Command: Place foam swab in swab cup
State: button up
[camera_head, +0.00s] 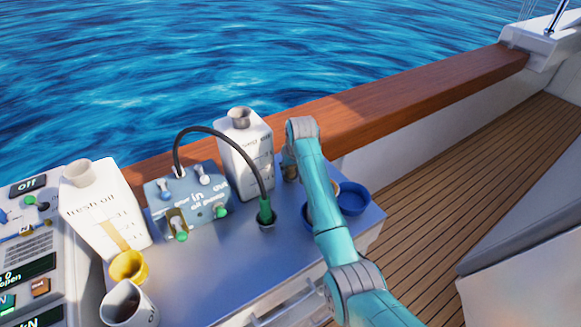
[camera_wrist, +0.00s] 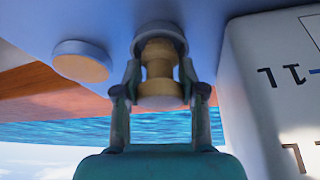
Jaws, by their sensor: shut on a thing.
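My gripper (camera_wrist: 160,78) is shut on a tan, spool-shaped foam swab (camera_wrist: 159,56) in the wrist view, which shows the scene upside down. The swab's far end is at a blue-grey round cup (camera_wrist: 160,28); the rim overlaps that end, but I cannot tell whether the swab rests on the bottom. In the head view my arm covers the swab and most of one blue cup (camera_head: 308,219). A second blue round cup (camera_head: 352,200) stands to its right; a round thing with a tan face (camera_wrist: 82,65) shows beside the gripper in the wrist view.
A white waste-oil jug (camera_head: 245,160) stands close to my gripper. The bench front (camera_head: 225,270) is clear.

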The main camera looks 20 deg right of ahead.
jog(key=shift+f, duration=0.15)
jog(key=o, duration=1)
jog(key=v, duration=1.2)
jog(key=shift+r, duration=0.25)
